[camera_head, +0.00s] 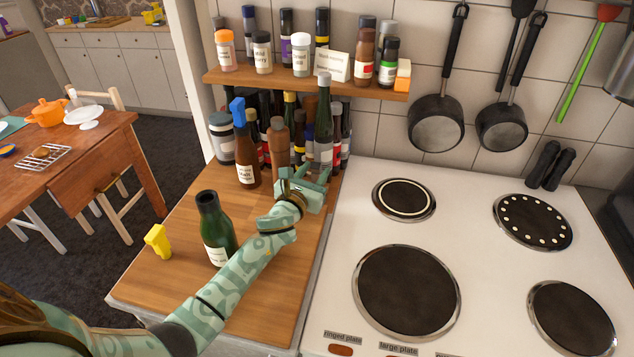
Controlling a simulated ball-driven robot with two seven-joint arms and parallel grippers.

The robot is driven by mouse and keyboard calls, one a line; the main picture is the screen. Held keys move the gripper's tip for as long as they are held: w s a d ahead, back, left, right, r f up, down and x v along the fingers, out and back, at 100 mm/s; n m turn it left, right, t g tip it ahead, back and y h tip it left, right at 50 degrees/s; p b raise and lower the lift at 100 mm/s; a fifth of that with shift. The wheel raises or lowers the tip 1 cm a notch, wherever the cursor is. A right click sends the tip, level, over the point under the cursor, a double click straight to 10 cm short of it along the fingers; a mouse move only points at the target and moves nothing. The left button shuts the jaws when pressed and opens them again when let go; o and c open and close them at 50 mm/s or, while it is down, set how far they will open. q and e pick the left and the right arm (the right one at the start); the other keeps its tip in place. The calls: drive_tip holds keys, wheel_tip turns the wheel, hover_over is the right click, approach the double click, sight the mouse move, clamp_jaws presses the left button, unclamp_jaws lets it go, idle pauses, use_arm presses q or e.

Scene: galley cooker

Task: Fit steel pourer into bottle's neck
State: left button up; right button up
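A dark green bottle (217,232) with an open dark neck and a pale label stands upright on the wooden counter. A yellow pourer-like piece (158,241) lies on the counter to its left. I cannot make out a loose steel pourer. A tall green bottle (324,118) with a grey top stands at the back. My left gripper (307,174) is in front of that bottle's base, its fingers pointing away toward the back. Its fingers look apart, but whether anything is between them is unclear. My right gripper is not in view.
A brown bottle with a blue top (246,160) and a wooden mill (278,143) stand near my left gripper. A spice shelf (300,82) hangs above. The white cooker (470,265) is to the right. The counter's front is mostly clear.

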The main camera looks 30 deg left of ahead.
use_arm(q)
drive_tip(key=shift+w+a+f, duration=0.1)
drive_tip(key=shift+w, duration=0.9)
clamp_jaws()
drive_tip(key=shift+s, duration=0.1)
